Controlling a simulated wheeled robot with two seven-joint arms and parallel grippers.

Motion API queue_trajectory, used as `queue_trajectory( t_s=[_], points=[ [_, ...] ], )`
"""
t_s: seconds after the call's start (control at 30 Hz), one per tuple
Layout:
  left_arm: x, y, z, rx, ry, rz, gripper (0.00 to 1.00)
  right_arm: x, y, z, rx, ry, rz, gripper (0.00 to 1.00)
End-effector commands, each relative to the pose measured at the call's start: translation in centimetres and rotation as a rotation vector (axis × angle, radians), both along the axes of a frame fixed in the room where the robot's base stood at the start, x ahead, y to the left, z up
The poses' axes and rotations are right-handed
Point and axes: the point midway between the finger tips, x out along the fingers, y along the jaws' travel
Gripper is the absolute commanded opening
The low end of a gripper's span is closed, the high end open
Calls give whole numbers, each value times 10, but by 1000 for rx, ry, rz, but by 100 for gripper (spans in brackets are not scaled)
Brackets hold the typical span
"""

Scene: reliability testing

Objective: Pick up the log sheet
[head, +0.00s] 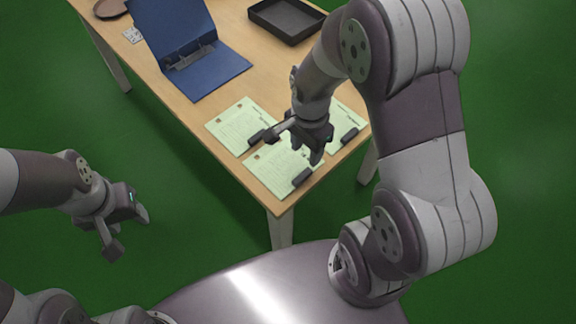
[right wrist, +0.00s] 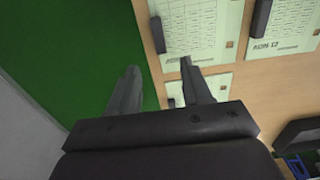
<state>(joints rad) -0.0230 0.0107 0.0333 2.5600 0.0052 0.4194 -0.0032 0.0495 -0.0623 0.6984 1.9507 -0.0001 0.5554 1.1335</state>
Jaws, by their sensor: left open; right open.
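Three pale green printed sheets lie flat on the table's near corner: a left one (head: 232,126), a front one (head: 270,172) and a right one (head: 347,113). Each has a dark block on one edge. I cannot tell which is the log sheet. The right wrist view shows one sheet (right wrist: 207,30) beyond the fingertips, another (right wrist: 281,22) at upper right and part of a third (right wrist: 212,87). My right gripper (head: 294,147) is open and empty above the sheets, partly hiding them; its fingers also show in the wrist view (right wrist: 159,66). My left gripper (head: 128,234) is open and empty, off the table.
The wooden table (head: 186,112) also holds an open blue binder (head: 212,72), a black tray (head: 287,20), a brown round object (head: 111,8) and a small printed card (head: 132,35). Green floor (head: 190,200) lies free around the table.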

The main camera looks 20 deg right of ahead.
Motion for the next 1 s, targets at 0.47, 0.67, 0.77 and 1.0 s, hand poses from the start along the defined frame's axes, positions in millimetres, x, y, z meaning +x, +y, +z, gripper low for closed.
queue_trajectory(
  t_s=[0.47,0.67,0.77,1.0],
  points=[
    [0,0,-12,0,0,0,50,1,-7,-85,0,3,3,49],
    [0,0,-13,0,0,0,50,1,-6,-99,-1,-1,4,49],
    [0,0,-13,0,0,0,50,1,-6,-98,-1,-1,4,49],
    [0,0,-13,0,0,0,50,1,-6,-98,-1,-1,4,0]
  ],
)
